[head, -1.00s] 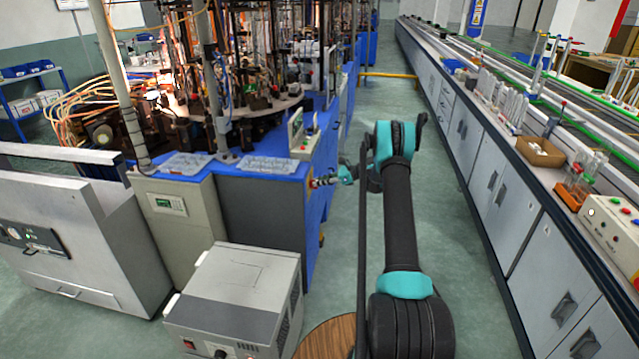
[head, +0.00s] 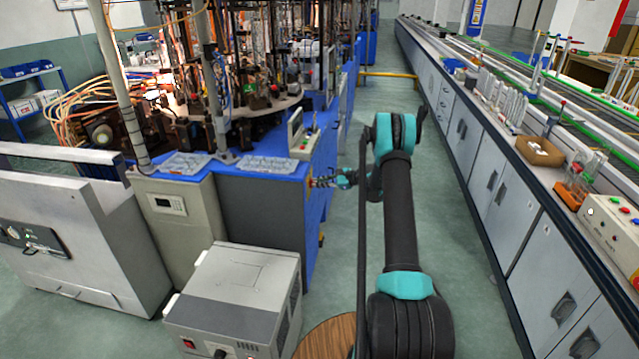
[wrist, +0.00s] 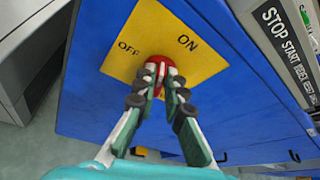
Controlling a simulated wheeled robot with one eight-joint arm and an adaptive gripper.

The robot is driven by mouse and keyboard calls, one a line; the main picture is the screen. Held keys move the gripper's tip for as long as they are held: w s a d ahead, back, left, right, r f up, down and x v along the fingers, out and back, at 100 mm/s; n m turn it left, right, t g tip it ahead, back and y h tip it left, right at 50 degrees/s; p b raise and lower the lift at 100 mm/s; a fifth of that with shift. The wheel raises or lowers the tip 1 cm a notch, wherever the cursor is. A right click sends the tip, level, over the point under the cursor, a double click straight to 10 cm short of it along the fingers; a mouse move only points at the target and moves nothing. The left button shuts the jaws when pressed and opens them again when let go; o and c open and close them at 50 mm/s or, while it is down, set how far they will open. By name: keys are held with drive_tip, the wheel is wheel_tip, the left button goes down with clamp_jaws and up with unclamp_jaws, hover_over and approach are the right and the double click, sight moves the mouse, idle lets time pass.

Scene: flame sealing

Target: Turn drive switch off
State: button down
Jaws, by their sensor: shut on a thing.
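The drive switch is a red round knob (wrist: 172,71) on a yellow plate (wrist: 205,62) marked OFF on the left and ON on the right in the wrist view. The plate is on the blue side of the machine; its edge also shows in the head view (head: 308,190). My gripper (wrist: 161,80) is shut on the knob, with one finger on each side. The fingers hide much of the knob, and its exact setting is hard to tell. In the head view my gripper (head: 324,182) reaches left to the machine's corner.
A grey box (head: 235,295) stands low in front of the machine. A beige cabinet (head: 180,225) with a dark display is left of the blue panel. A long bench (head: 500,200) runs along the right. The aisle floor between is clear.

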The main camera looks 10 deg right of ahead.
drive_tip(key=n+t, duration=0.1)
drive_tip(key=n, duration=0.2)
drive_tip(key=f+n+t+y, duration=0.1)
drive_tip(key=n+t, duration=0.1)
drive_tip(key=n, duration=0.1)
drive_tip(key=n+t, duration=0.2)
drive_tip(key=n, duration=0.2)
drive_tip(key=shift+s+a+f, duration=0.3)
drive_tip(key=shift+s+a, duration=0.1)
idle(0.3)
drive_tip(key=shift+y, duration=0.3)
drive_tip(key=c, duration=1.6)
unclamp_jaws()
drive_tip(key=shift+w+a, duration=0.1)
drive_tip(key=shift+d, duration=0.25)
drive_tip(key=v, duration=1.2)
drive_tip(key=shift+a, duration=0.15)
